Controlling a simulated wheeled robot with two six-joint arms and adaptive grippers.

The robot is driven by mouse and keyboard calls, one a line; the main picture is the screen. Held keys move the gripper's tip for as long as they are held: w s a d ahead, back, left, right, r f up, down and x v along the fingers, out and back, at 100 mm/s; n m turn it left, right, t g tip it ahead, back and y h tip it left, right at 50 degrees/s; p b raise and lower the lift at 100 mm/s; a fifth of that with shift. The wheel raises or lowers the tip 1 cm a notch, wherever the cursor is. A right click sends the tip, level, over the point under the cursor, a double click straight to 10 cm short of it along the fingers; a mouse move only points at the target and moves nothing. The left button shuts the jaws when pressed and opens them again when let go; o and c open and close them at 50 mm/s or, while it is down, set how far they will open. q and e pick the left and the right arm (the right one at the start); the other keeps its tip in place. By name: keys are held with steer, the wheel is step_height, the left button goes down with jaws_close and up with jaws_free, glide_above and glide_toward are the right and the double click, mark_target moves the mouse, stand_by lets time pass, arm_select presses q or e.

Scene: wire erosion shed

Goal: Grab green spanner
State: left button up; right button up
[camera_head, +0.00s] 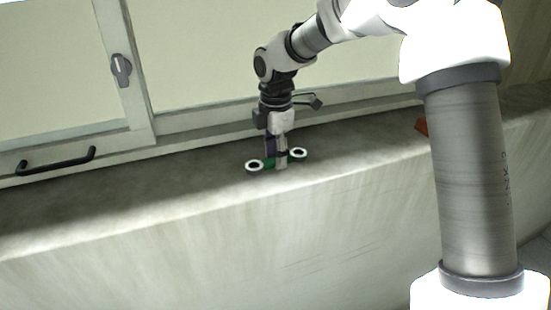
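The green spanner (268,163) lies across a grey stone ledge, with a pale ring-shaped end at its left and another at its right. My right gripper (276,161) points down at the middle of the spanner. One finger stands in front of the green handle and covers part of it. The other finger is behind the handle, its tip hidden. I cannot tell whether the fingers are pressed on the handle or just around it. My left gripper is not in view.
The ledge (130,192) is bare to the left of the spanner. A pale window frame with a black bar handle (56,161) and a dark latch (121,70) stands behind it. A small orange-red thing (421,127) sits at the right, partly hidden by my arm.

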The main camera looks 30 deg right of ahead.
steer(key=shift+s+a+r, duration=0.1)
steer(key=shift+s+r, duration=0.1)
steer(key=shift+s, duration=0.1)
jaws_close()
steer(key=shift+s, duration=0.2)
steer(key=shift+w, duration=0.3)
